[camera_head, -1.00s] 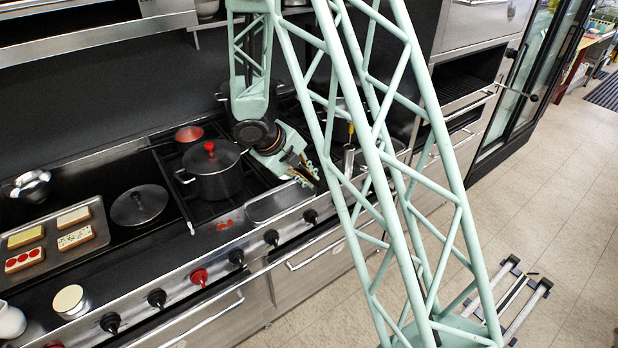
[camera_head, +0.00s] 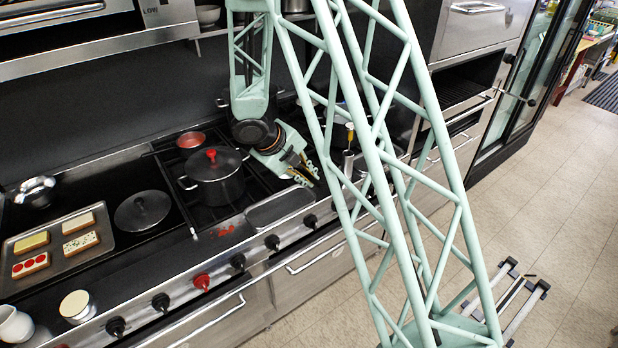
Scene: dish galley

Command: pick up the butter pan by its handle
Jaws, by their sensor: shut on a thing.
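My gripper (camera_head: 306,172) is over the front part of the stove, to the right of the black pot. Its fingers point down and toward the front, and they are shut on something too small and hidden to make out. I cannot clearly pick out the butter pan or its handle. A dark round shape, partly hidden behind my arm's lattice, lies on the burners behind the gripper. A small pan with a reddish inside (camera_head: 190,140) stands at the back left of the burners, well apart from my gripper.
The black pot (camera_head: 215,182) with a red-knobbed lid stands left of my gripper. An oblong grey dish (camera_head: 280,207) lies at the stove's front edge. A lid (camera_head: 142,211) and a tray of toasts (camera_head: 108,245) are farther left. A container (camera_head: 349,160) stands right of the gripper.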

